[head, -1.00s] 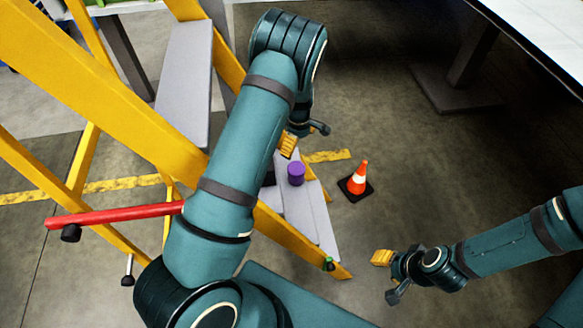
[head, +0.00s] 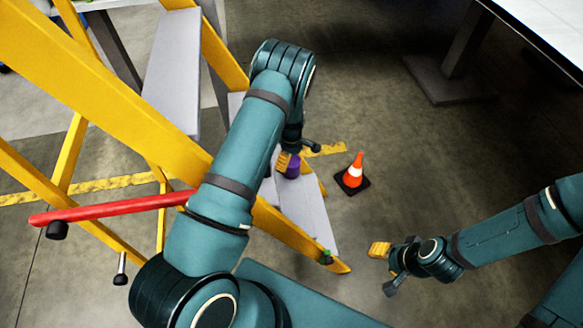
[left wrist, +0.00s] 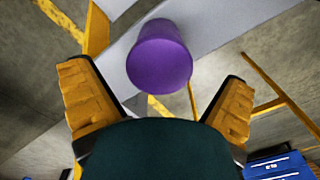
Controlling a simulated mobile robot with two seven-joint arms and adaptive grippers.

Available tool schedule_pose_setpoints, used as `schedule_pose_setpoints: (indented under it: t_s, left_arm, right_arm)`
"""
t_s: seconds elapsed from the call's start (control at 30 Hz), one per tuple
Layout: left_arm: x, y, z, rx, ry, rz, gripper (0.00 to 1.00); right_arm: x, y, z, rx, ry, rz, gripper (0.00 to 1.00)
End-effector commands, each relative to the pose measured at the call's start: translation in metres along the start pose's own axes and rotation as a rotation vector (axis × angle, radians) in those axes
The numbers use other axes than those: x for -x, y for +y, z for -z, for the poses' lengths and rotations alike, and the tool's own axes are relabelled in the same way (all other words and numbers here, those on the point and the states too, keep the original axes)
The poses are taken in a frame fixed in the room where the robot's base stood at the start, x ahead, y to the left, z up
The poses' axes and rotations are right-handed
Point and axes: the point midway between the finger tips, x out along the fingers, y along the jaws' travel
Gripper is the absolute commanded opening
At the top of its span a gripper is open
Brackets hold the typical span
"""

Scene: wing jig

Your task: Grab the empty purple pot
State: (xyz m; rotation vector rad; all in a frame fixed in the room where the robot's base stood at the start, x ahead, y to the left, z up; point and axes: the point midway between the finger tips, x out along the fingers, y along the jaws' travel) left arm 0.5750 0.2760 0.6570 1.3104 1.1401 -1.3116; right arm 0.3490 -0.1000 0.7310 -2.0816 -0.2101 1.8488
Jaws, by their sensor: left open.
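The purple pot (head: 292,170) stands on a grey step of the yellow ladder in the head view, partly hidden by my left gripper. In the left wrist view the purple pot (left wrist: 160,58) is ahead of the two yellow fingers, roughly between their lines, and not touched by them.
The yellow stepladder (head: 110,95) with grey steps fills the left side, with a red bar (head: 110,208) across it. An orange cone (head: 355,171) stands on the floor right of the steps. A white table (head: 545,30) is at top right. Open floor lies between.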

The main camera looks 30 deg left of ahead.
Motion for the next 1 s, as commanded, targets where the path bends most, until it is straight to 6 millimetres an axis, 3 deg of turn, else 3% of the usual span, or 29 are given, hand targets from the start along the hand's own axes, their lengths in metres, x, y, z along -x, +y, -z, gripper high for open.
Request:
schedule_pose_setpoints:
  t_s: [0.03,0.13,0.37,0.5,0.57,0.6,1.0]
  left_arm:
    - [-0.011,0.000,0.000,0.000,0.000,0.001,1.00]
    - [-0.020,0.000,0.001,0.000,0.001,0.000,1.00]
    - [-0.020,0.000,0.000,0.000,0.001,-0.001,1.00]
    - [-0.020,0.000,0.000,0.000,0.001,-0.001,0.51]
    - [-0.020,0.000,0.000,0.000,0.001,-0.001,0.30]
    - [-0.020,0.000,0.000,0.000,0.001,-0.001,0.25]
    - [-0.017,0.001,0.001,0.000,0.001,-0.002,0.25]
  right_arm:
    - [-0.004,0.001,0.000,0.000,0.001,0.000,0.47]
    - [-0.005,0.002,0.001,0.000,0.002,0.000,0.47]
    - [-0.004,0.002,0.001,0.000,0.003,0.000,0.47]
    - [-0.004,0.002,0.001,0.000,0.003,0.000,0.47]
    - [-0.004,0.002,0.001,0.000,0.003,0.000,0.47]
    - [-0.004,0.002,0.001,0.000,0.003,0.000,0.47]
    - [-0.004,0.002,0.001,0.000,0.002,0.000,0.47]
